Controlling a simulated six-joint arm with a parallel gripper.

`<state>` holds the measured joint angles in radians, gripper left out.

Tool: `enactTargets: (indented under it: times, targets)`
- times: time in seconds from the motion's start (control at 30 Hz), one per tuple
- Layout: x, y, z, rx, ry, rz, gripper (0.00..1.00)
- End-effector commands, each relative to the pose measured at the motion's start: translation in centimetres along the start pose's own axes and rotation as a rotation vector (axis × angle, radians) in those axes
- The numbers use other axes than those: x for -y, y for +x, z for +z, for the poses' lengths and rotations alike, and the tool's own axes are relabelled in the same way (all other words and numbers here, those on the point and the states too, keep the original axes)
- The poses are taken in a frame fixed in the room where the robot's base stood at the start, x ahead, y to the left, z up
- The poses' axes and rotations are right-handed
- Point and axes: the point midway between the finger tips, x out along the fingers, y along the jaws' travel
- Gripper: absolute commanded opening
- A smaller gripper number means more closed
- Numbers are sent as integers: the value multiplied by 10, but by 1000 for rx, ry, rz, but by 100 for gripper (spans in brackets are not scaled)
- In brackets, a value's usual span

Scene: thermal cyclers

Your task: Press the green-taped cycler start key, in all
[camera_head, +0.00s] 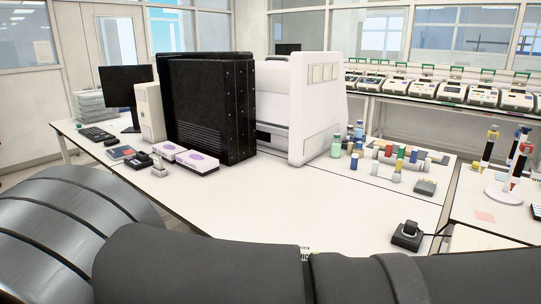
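A row of several thermal cyclers (451,91) stands on a white bench (417,110) along the far right wall. They are pale with dark tops, and green parts show above them. They are too small here to tell which one bears green tape, and no start key can be made out. My gripper is not in view. Only my large dark arm links show, across the bottom of the picture, well apart from the cyclers.
A white table (290,205) lies between my arm and the cyclers. It holds a black cabinet (207,105), a white instrument (300,100), coloured bottles (337,145) and a small black device (407,236). A pipette stand (504,194) is at right. The table's middle is clear.

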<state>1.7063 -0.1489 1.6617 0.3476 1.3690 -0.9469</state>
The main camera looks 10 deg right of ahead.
Motion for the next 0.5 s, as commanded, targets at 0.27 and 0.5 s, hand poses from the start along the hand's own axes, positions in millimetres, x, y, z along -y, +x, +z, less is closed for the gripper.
enactTargets:
  times: [0.27,0.5]
  targets:
    - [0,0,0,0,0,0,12]
    - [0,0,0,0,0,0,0]
